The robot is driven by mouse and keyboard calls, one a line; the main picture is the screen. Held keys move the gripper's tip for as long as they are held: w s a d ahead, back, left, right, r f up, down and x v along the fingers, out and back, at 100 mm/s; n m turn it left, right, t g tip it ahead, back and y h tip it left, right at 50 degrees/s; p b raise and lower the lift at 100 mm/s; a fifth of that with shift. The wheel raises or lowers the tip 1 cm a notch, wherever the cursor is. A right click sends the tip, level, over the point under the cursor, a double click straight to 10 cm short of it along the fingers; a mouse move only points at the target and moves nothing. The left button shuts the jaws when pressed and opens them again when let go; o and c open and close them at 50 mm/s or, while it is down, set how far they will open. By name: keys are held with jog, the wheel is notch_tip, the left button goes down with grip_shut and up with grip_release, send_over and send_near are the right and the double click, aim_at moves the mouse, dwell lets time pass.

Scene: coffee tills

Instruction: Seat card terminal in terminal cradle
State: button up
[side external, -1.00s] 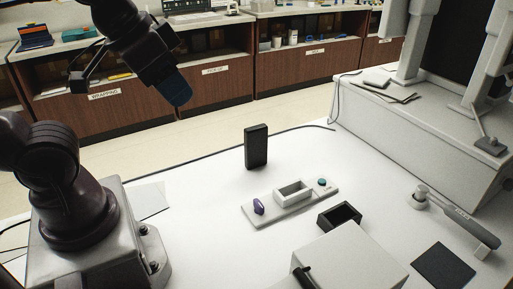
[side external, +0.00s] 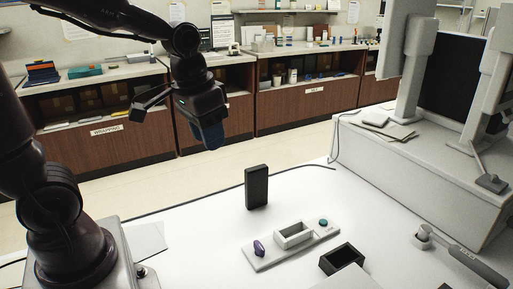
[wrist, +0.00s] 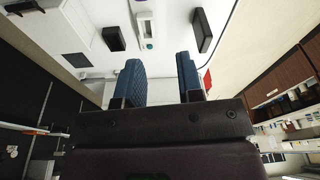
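The card terminal (side external: 257,187) is a black block standing upright on the white table; the wrist view shows it too (wrist: 201,30). In front of it, a white open-topped holder (side external: 293,243) sits on a light grey plate (side external: 265,263) between a purple knob and a green button. A separate black open-topped holder (side external: 342,258) stands nearer the camera. No label shows which holder is the cradle; both look empty. My gripper (side external: 208,140) hangs in the air, left of and above the terminal, apart from it. Its blue fingers (wrist: 160,82) are spread with nothing between them.
A grey-handled tool (side external: 455,252) lies at the right. A raised pale counter (side external: 420,165) with monitors stands at the back right. A dark cable (side external: 180,198) runs along the table's back edge. The table left of the terminal is mostly clear.

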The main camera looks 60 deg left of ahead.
jog(key=w+a+f+g, duration=0.2)
jog(key=w+a+f, duration=0.3)
jog(key=w, duration=0.3)
send_over(257, 167)
jog(key=s+d, duration=0.1)
jog(key=s, duration=0.2)
jog(key=shift+m+g+h, duration=0.3)
jog(key=shift+g, duration=0.1)
notch_tip(257, 167, down, 8)
jog(key=shift+w+f, duration=0.1)
jog(key=shift+f, duration=0.15)
jog(key=w, duration=0.2)
jog(key=w+a+r+m, duration=0.1)
jog(key=shift+r+t, duration=0.1)
jog(key=shift+t, duration=0.2)
jog(key=shift+s+f, duration=0.15)
jog(key=shift+f, duration=0.3)
notch_tip(257, 167, down, 7)
jog(key=shift+c, duration=0.5)
jog(key=c, duration=0.5)
jog(key=shift+o, duration=0.2)
jog(key=shift+r, duration=2)
